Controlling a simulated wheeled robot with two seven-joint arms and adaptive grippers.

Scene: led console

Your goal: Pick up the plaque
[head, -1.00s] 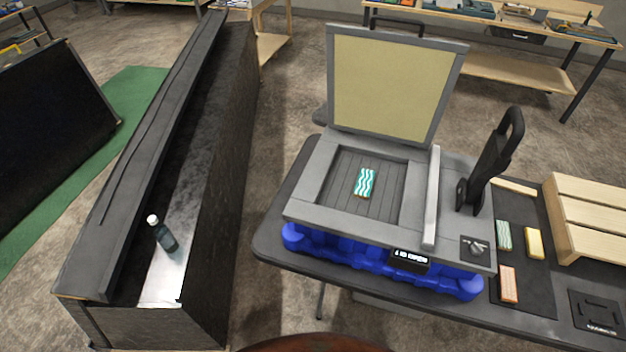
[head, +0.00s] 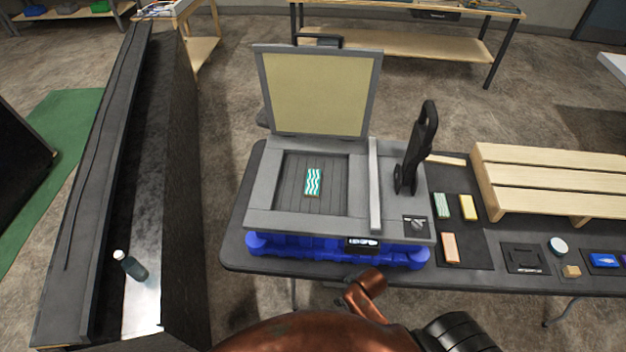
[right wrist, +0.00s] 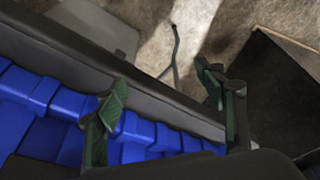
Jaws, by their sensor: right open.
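The plaque (head: 313,181), a small block with teal and white wavy stripes, lies flat on the slatted bed of a grey machine (head: 262,221). The machine's framed lid (head: 318,92) stands open behind the bed. In the right wrist view my right gripper (right wrist: 163,98) is open, with green-padded fingers apart and nothing between them. It is by the blue ribbed base (right wrist: 45,92) and the dark table edge, away from the plaque, which that view does not show. My left gripper is not in view.
A tall black tool (head: 415,150) stands right of the bed. Green (head: 441,206), yellow (head: 468,207) and orange (head: 450,247) blocks lie on a dark mat, with a wooden slatted rack (head: 550,180) beyond. A bottle (head: 130,265) is on the long black unit at left.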

